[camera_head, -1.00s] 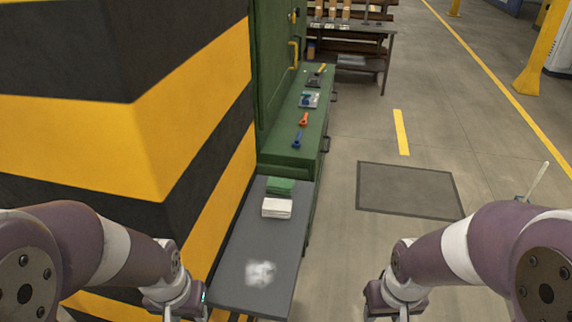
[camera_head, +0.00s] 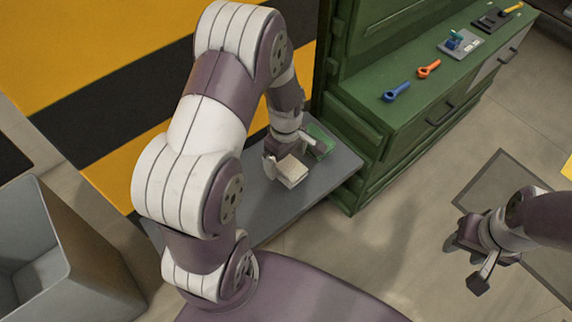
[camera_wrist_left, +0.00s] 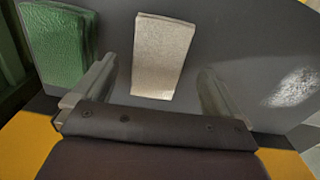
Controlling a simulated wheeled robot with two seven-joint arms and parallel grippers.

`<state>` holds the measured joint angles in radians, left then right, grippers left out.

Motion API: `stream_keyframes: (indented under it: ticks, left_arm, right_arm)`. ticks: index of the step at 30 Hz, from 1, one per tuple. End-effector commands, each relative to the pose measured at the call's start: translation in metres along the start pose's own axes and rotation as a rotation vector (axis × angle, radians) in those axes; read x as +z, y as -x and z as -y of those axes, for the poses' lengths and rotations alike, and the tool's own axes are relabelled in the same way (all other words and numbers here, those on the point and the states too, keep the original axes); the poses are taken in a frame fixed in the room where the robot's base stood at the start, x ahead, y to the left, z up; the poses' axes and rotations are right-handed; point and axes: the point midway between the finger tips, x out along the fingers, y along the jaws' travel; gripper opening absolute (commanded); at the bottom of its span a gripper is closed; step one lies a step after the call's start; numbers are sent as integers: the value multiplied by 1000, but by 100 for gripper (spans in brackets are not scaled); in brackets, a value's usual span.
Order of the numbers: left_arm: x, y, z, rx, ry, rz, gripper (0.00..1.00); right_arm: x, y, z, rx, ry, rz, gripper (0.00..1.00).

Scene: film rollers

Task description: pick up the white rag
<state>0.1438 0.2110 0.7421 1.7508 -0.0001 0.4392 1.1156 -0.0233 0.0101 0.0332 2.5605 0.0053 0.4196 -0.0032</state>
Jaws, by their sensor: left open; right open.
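The white rag (camera_head: 292,173) is a folded pale stack on the grey shelf (camera_head: 268,208). It also shows in the left wrist view (camera_wrist_left: 161,50), lying flat. My left gripper (camera_head: 282,165) is right at the rag, over the shelf. In the left wrist view my left gripper (camera_wrist_left: 157,84) is open, with one finger on each side of the rag and gaps between. My right gripper (camera_head: 467,264) is open and empty, away over the floor at the right.
A folded green rag (camera_head: 320,141) lies beside the white one, close to a left finger in the wrist view (camera_wrist_left: 58,45). A white smudge (camera_wrist_left: 294,88) marks the shelf. A green cabinet (camera_head: 380,125) with tools stands behind. A grey bin (camera_head: 95,255) stands at left.

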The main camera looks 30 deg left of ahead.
Motion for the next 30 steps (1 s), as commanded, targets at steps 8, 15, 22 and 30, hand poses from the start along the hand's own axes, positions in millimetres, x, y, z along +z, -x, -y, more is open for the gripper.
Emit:
stream_keyframes:
  ticks: [8,15,22,30]
  left_arm:
    - [-1,-30,0,1,-1,-1,99]
    - [-1,-30,0,1,-2,-1,66]
    - [-1,-30,0,1,-2,-1,44]
    - [-1,-20,-1,4,-2,-2,44]
  right_arm:
    - [-1,4,0,0,0,0,46]
    - [-1,4,0,0,0,0,46]
    - [-1,4,0,0,0,0,46]
    - [0,2,0,0,0,0,46]
